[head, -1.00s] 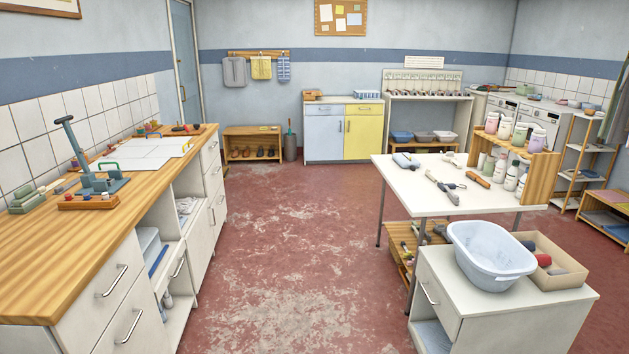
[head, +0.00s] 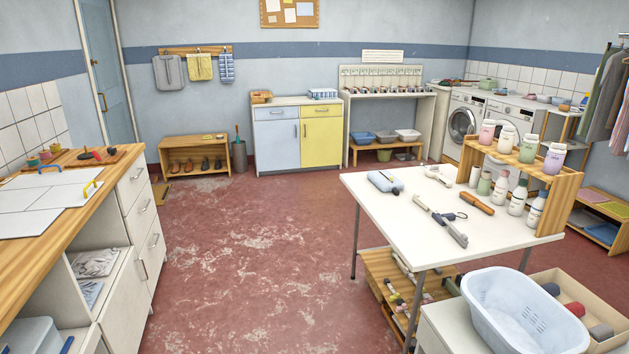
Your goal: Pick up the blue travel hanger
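I cannot clearly pick out a blue travel hanger. Several small things lie on the white table (head: 400,222) at the right. Among them are a pale blue-grey rounded thing (head: 384,181), a long grey tool-like thing (head: 449,229) with a dark loop beside it, and a brown-handled thing (head: 477,203). They are too small to tell if one is the hanger. Neither of my grippers is in view.
A wooden rack (head: 553,192) with bottles stands on the table. A pale blue basket (head: 490,310) is in front. A wooden-topped counter (head: 95,171) runs along the left. The red floor (head: 250,240) between is clear.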

